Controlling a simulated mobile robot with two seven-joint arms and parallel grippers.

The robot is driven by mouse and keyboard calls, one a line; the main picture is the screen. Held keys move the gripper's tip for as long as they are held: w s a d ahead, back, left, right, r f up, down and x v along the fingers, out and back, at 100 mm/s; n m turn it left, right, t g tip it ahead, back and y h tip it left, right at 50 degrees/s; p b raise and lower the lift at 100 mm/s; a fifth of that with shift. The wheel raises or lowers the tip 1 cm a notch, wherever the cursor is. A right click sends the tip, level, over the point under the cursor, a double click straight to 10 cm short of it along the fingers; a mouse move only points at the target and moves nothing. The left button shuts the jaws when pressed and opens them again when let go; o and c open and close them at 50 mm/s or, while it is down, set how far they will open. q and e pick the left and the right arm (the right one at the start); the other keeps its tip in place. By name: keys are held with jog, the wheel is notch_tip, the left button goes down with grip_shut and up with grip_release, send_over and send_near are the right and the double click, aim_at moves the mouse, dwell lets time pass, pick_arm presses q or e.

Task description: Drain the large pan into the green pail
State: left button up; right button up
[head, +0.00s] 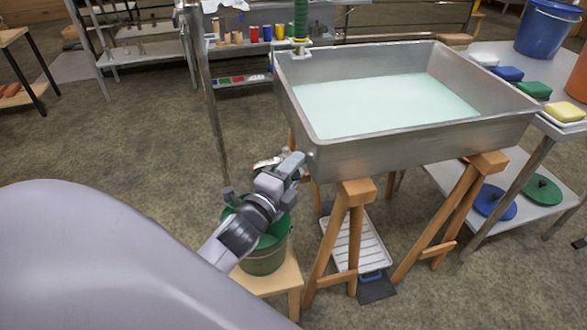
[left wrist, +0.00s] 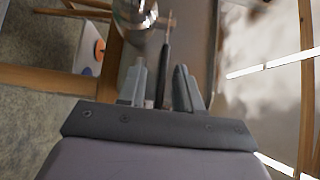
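The large pan (head: 430,148) is a grey metal tray of pale liquid (head: 390,105) on wooden trestles. The green pail (head: 264,261) stands on a small wooden stool (head: 283,279) below the pan's near left corner, partly hidden by my left arm. My left gripper (head: 291,163) is at that corner, above the pail. In the left wrist view its fingers (left wrist: 161,88) are apart, with a thin dark lever (left wrist: 166,65) between them and gaps visible at its sides. A shiny rounded metal fitting (left wrist: 134,14) is just beyond. No liquid stream is visible. My right gripper is out of view.
A white slatted tray (head: 352,246) lies under the pan between the trestle legs (head: 334,240). At right, a metal table (head: 490,52) holds a blue bucket (head: 546,28) and coloured blocks. Shelves stand behind; floor at left is clear.

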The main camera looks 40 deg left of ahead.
pick_arm(q)
grip_shut()
jog(key=s+a+m+g+h+b, duration=0.2)
jog(key=a+m+g+h, duration=0.3)
jog(key=m+h, duration=0.6)
jog(key=shift+s+a+g+h+b, duration=0.25)
jog(key=shift+g+h+b, duration=0.45)
jog(key=shift+h, duration=1.4)
jog(key=shift+w, duration=0.1)
